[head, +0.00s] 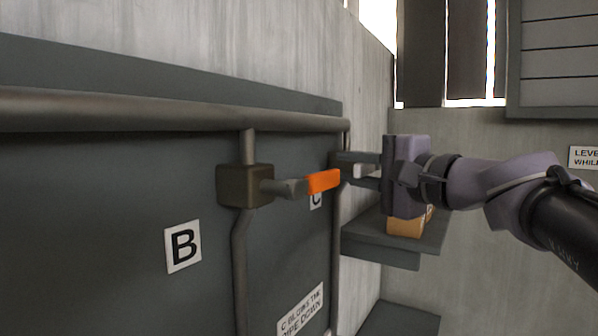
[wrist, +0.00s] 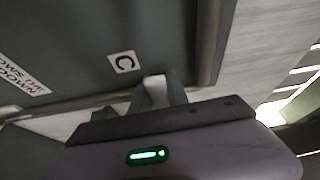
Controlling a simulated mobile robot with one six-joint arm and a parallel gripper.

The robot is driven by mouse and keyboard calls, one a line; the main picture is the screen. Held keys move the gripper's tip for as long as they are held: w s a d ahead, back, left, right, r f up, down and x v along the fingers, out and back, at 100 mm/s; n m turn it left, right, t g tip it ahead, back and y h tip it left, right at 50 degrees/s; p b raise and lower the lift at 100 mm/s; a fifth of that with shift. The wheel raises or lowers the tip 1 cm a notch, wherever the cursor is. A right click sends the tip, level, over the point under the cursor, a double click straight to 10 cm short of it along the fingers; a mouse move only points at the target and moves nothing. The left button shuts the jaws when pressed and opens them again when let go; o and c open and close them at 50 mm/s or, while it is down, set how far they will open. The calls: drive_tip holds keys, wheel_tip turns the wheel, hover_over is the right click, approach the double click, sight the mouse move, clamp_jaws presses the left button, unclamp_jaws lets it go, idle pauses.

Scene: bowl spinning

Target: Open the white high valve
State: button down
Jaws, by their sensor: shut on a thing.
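The white valve handle (head: 361,170) shows in the head view at the far pipe, by the C label. It also shows in the wrist view as a pale piece (wrist: 156,90) between my fingers. My gripper (head: 363,169) is shut on it, coming from the right. The fingers hide part of the handle, and its valve body is mostly hidden behind them. In the wrist view my gripper (wrist: 157,95) is low in the middle of the picture.
An orange-tipped valve handle (head: 322,181) juts out from a brown valve body (head: 245,185) just left of my gripper. A B label (head: 183,246) is on the dark panel. A grey shelf (head: 380,259) with an orange-brown block (head: 406,227) lies below my gripper.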

drive_tip(key=w+d+f+n+g+y+b, duration=0.1)
drive_tip(key=n+y+b, duration=0.3)
drive_tip(key=n+b, duration=0.7)
drive_tip(key=w+d+f+n+g+y+b, duration=0.1)
drive_tip(key=w+f+n+y+b, duration=0.3)
drive_tip(key=n+b, duration=0.7)
drive_tip(key=shift+d+f+y, duration=0.2)
drive_tip(key=shift+d+y, duration=0.1)
drive_tip(key=shift+d, duration=0.4)
drive_tip(key=shift+n, duration=0.3)
drive_tip(key=c, duration=1.5)
unclamp_jaws()
drive_tip(key=shift+o, duration=1.1)
drive_tip(key=shift+w+a+f, duration=0.15)
